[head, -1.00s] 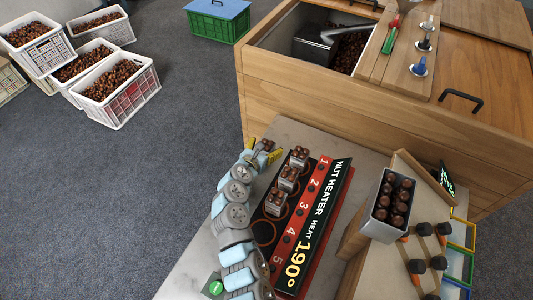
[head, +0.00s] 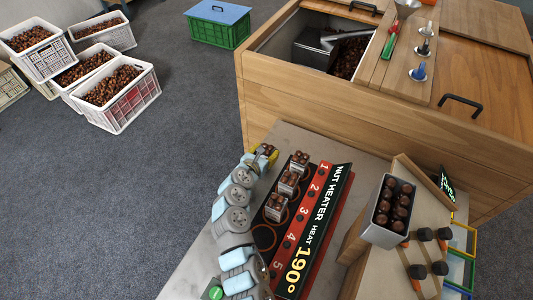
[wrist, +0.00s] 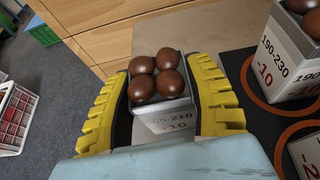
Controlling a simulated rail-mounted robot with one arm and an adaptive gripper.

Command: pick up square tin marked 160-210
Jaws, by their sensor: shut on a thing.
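The square tin (wrist: 165,117) is grey, filled with glossy brown chestnuts, and stands between my gripper's yellow fingers. My gripper (wrist: 163,95) is shut on this tin, one ribbed finger along each side. I cannot tell whether the tin touches the counter.
Close right, the nut heater (head: 317,225) carries several filled tins, one marked 190-230 (wrist: 289,60). A larger tin of chestnuts (head: 388,232) stands on the right. The wooden cabinet (head: 320,115) rises behind the counter. Crates (head: 118,112) stand on the floor at left.

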